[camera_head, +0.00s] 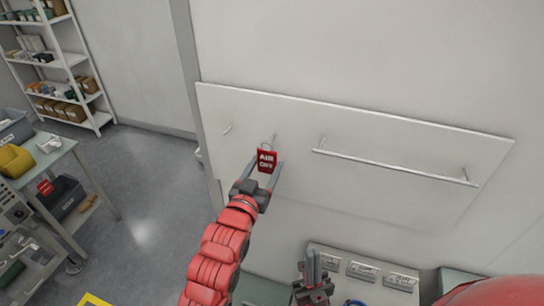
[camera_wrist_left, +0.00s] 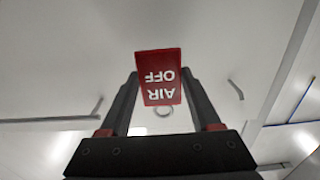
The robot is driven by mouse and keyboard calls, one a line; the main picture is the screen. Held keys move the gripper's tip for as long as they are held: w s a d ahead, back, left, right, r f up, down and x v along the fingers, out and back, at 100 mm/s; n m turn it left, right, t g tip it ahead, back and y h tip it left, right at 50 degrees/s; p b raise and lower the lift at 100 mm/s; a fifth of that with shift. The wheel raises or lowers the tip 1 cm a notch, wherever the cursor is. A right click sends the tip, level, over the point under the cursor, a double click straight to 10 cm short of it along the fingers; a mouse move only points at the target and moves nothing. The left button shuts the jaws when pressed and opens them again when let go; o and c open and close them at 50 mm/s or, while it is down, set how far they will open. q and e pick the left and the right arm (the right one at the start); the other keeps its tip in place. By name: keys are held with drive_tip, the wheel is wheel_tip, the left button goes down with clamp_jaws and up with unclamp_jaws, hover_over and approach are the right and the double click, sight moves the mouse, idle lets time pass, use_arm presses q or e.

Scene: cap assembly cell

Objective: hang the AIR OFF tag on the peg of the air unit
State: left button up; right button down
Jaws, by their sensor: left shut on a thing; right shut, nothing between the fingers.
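The red AIR OFF tag (camera_head: 267,160) is upright, with a wire ring (camera_head: 268,146) at its top. My left gripper (camera_head: 263,178) is shut on it in front of a pale wall panel (camera_head: 400,140). In the left wrist view the tag (camera_wrist_left: 159,70) appears upside down between the fingers, and the ring (camera_wrist_left: 164,112) shows empty. A small peg (camera_head: 274,137) stands out just above and right of the ring; I cannot tell whether they touch. Another thin peg (camera_head: 227,129) is further left. My right gripper (camera_head: 312,268) is low, shut and empty.
A long bar (camera_head: 395,168) crosses the panel to the right. Floor between is clear.

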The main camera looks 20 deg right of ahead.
use_arm(q)
drive_tip(key=shift+b+v, duration=0.3)
drive_tip(key=shift+v, duration=1.05)
